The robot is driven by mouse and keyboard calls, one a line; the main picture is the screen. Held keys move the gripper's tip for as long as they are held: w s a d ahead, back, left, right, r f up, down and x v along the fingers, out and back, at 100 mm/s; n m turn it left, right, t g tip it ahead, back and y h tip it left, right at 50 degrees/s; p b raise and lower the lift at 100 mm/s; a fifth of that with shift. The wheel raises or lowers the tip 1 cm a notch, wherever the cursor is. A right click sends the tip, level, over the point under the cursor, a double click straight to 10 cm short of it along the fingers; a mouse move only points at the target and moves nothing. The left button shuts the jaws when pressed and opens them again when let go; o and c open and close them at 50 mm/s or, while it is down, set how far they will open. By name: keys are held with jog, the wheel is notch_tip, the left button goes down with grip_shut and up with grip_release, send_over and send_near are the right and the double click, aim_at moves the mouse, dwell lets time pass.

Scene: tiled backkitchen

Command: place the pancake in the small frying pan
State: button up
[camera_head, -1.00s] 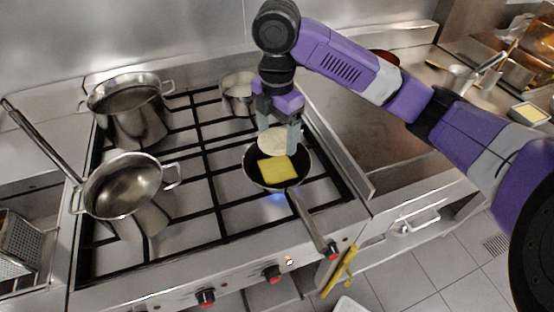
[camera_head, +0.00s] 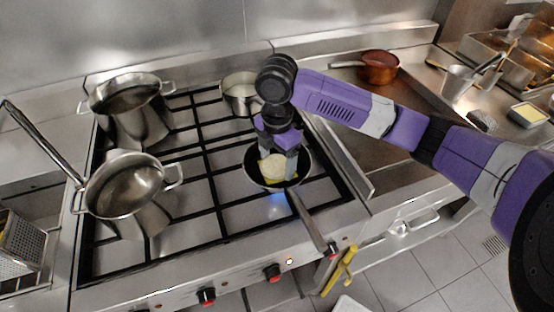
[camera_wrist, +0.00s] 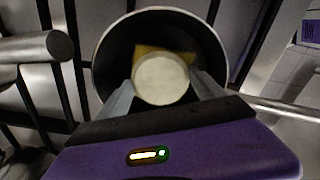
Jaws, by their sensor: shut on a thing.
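The small frying pan (camera_head: 252,176) is black inside and sits on the front right burner, with a blue flame under it and its handle toward the front. The pancake (camera_head: 273,166) is pale and round. My gripper (camera_head: 279,163) points down into the pan and is shut on the pancake. In the wrist view the pancake (camera_wrist: 161,80) is between the two fingers (camera_wrist: 163,92), inside the outline of the pan (camera_wrist: 112,62). A yellow square piece (camera_wrist: 150,50) lies in the pan, partly hidden behind the pancake. I cannot tell whether the pancake touches it.
A large pot (camera_head: 130,112) and a steel pot (camera_head: 120,190) stand on the left of the stove. A small saucepan (camera_head: 238,96) stands behind the frying pan. A copper pan (camera_head: 379,68) is at the back right. The steel counter right of the stove is mostly clear.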

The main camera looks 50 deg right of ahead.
aim_at(278, 165)
jog(key=shift+f, duration=0.15)
jog(key=o, duration=1.4)
jog(key=shift+c, duration=0.2)
notch_tip(278, 165, up, 12)
jog(key=shift+r, duration=0.2)
jog(key=shift+s+f, duration=0.1)
